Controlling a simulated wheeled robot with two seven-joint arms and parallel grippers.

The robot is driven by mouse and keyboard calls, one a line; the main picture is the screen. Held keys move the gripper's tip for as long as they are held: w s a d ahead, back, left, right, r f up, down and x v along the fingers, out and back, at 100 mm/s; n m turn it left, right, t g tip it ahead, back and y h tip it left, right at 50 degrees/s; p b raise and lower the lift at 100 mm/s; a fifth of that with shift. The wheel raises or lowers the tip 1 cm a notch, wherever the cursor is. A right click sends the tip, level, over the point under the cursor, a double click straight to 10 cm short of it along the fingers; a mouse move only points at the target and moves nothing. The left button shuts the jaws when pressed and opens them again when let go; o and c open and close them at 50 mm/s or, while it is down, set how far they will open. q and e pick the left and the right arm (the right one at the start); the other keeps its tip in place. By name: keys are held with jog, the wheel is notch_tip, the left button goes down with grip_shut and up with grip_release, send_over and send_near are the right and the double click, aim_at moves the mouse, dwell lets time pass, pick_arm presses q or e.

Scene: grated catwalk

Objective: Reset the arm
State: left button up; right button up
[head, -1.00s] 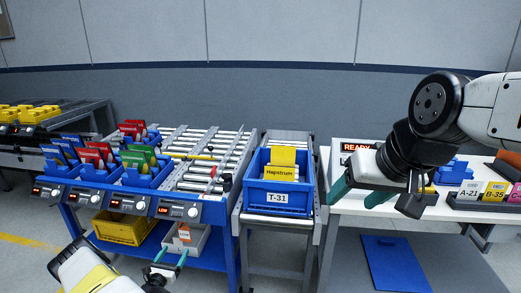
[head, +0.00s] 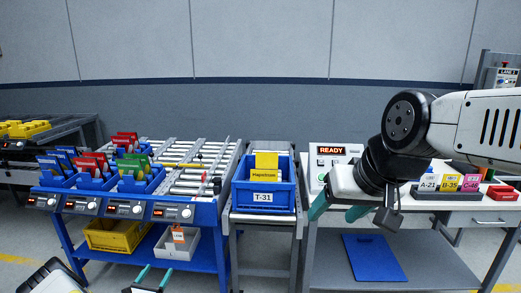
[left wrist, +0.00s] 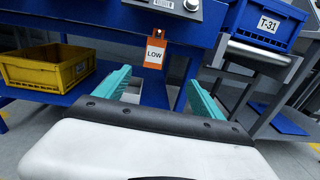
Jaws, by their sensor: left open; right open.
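My right gripper (head: 337,211) is open and empty at the front edge of the white table in the head view. Its arm reaches in from the right edge, and its green fingers point left and down. My left gripper (head: 150,278) is low at the bottom of the head view, in front of the blue cart. In the left wrist view my left gripper (left wrist: 158,92) is open, with nothing between its two green fingers. Most of my left arm is out of the head view.
A blue tote T-31 (head: 264,199) stands on the narrow roller stand, right of the blue cart (head: 207,214) with coloured cards. A yellow bin (head: 118,238) and a grey bin (head: 177,247) sit on its lower shelf. The white table (head: 440,216) holds labelled blocks.

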pick_arm(q)
jog(key=w+d+r+m+g+h, duration=0.1)
jog(key=d+r+m+g+h, duration=0.35)
jog(key=r, duration=0.45)
jog(key=w+d+r+m+g+h, duration=0.1)
jog(key=d+r+m+g+h, duration=0.15)
jog(key=d+r+m, duration=0.5)
jog(key=w+d+r+m+g+h, duration=0.15)
jog(key=d+r+m+h, duration=0.25)
jog(key=d+r, duration=0.5)
jog(key=s+d+r+m+g+y, duration=0.35)
jog(key=s+d+r+m, duration=0.2)
jog(key=s+r, duration=0.4)
jog(key=s+d+r+m+g+y, duration=0.2)
jog(key=s+d+r+m+g, duration=0.3)
jog(key=s+r, duration=0.5)
jog(key=s+a+r+m+t+y, duration=0.2)
jog(key=s+r+m, duration=0.1)
jog(key=s, duration=0.4)
jog(key=s+a+r+m+t+y, duration=0.2)
jog(key=s+r+m+t+y, duration=0.1)
jog(key=s, duration=0.5)
jog(key=shift+r+m, duration=0.7)
jog(key=shift+m, duration=0.55)
